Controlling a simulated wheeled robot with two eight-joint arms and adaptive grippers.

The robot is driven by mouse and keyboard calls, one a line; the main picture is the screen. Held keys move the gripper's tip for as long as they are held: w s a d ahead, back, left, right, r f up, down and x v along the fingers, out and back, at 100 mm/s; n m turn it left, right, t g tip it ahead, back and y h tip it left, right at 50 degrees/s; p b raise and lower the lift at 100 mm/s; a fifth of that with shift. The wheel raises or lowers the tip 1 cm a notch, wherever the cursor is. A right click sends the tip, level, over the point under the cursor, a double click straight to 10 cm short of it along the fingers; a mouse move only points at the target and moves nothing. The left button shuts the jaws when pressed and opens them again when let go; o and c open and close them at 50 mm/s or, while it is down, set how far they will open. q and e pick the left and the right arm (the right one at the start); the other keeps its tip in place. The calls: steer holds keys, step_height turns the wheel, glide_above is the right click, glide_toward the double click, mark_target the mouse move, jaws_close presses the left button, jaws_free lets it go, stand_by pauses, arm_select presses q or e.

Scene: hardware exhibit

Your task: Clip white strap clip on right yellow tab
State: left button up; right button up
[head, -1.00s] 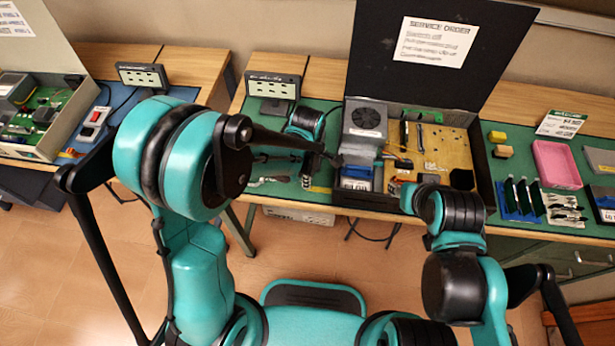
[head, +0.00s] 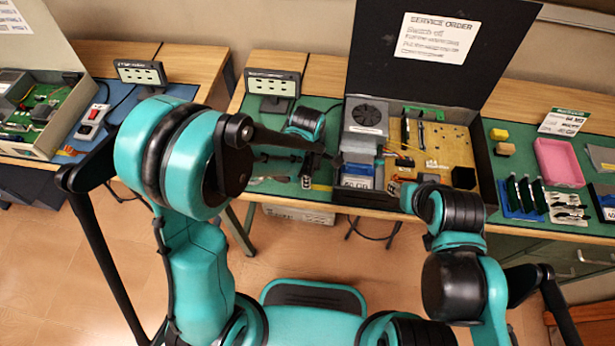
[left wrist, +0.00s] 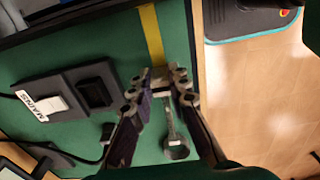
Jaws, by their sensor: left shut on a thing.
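My left gripper (head: 307,178) is low over the green mat, left of the open case. In the left wrist view its fingers (left wrist: 160,84) are closed together on a small greyish piece (left wrist: 160,76), mostly hidden by the fingertips. I cannot tell whether this is the white strap clip. A yellow strip (left wrist: 152,35) runs across the mat just beyond the fingertips. It also shows in the head view (head: 321,187), between the gripper and the case. I cannot make out a right yellow tab. My right arm reaches in front of the case; its gripper (head: 428,178) is not clear.
The open case (head: 480,165) holds a grey fan unit (head: 366,118) and a tan board (head: 450,143). A dark switch box (left wrist: 70,92) lies on the mat beside my left gripper. A pink tray (head: 558,163) and several dark tools are at the right.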

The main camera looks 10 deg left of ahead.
arm_select(q)
steer(key=shift+f+b, duration=0.4)
steer(key=shift+f, duration=0.1)
steer(key=o, duration=0.9)
steer(key=shift+c, duration=0.2)
steer(key=o, duration=0.3)
steer(key=shift+r+p, duration=0.5)
steer(key=shift+r, duration=0.25)
steer(key=shift+r+p, duration=2.1)
steer(key=shift+r, duration=0.8)
